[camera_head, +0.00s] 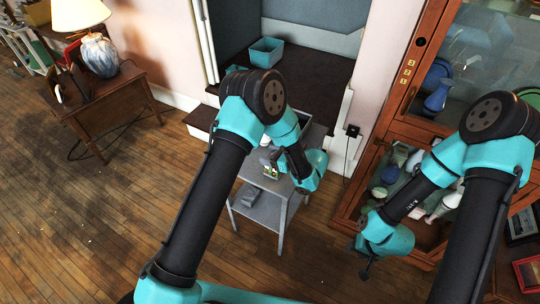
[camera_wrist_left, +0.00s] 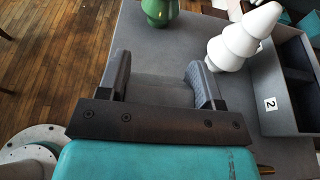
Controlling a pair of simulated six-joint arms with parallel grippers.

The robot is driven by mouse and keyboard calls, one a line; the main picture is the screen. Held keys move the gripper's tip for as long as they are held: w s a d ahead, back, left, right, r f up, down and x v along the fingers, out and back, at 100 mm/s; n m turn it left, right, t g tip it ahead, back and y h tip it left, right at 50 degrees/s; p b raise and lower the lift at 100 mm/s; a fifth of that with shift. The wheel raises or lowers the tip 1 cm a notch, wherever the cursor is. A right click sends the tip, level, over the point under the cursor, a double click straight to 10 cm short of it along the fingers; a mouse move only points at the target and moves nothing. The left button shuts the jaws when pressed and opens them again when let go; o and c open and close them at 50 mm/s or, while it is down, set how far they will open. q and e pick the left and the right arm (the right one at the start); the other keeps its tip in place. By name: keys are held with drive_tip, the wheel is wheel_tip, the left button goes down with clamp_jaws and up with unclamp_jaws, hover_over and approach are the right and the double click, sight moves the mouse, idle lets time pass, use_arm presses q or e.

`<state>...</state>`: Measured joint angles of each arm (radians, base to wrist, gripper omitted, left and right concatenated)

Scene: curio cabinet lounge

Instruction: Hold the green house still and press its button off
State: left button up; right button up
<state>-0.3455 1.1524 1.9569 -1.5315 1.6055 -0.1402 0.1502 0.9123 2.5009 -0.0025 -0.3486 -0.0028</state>
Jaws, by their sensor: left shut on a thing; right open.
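The green house (camera_head: 271,171) shows as a small green and white patch on the grey table, partly hidden by my left arm. My left gripper (camera_head: 276,160) is at it, shut on it. In the left wrist view the two fingers (camera_wrist_left: 160,82) stand well apart, with a plain grey surface (camera_wrist_left: 163,92) between them, perhaps the house's roof. The house's green walls and its button cannot be made out there. My right gripper (camera_head: 366,262) is open and empty, out to the right of the table and in front of the cabinet.
A white tree-shaped figure (camera_wrist_left: 243,38) and a green one (camera_wrist_left: 159,10) stand close beyond my left fingers. A grey tray marked 2 (camera_wrist_left: 282,108) lies to their right. The wooden glass cabinet (camera_head: 398,128) stands right of the table (camera_head: 283,215).

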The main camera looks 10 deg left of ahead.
idle(1.6)
clamp_jaws()
idle(3.4)
